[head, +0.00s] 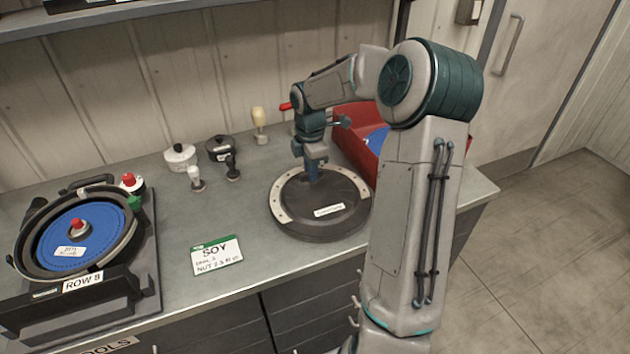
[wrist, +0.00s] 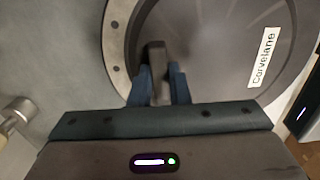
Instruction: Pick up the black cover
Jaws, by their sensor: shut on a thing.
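The black cover (head: 318,222) is a round dark disc with a pale rim band and a white label, on the grey counter right of the middle in the head view. In the wrist view the cover (wrist: 215,60) fills the upper right, with its label reading "Corvelane". My gripper (head: 313,178) points down over the cover's back half. In the wrist view my gripper's blue fingers (wrist: 159,85) are shut on the cover's dark raised handle (wrist: 156,55). I cannot tell whether the cover is resting on the counter or slightly above it.
A seed meter (head: 78,240) with a blue disc and a "ROW 8" label stands at the left. A "SOY" card (head: 217,255) lies left of the cover. Small pots (head: 180,157) and knobs stand behind. A red bin (head: 355,145) is close behind the cover at right.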

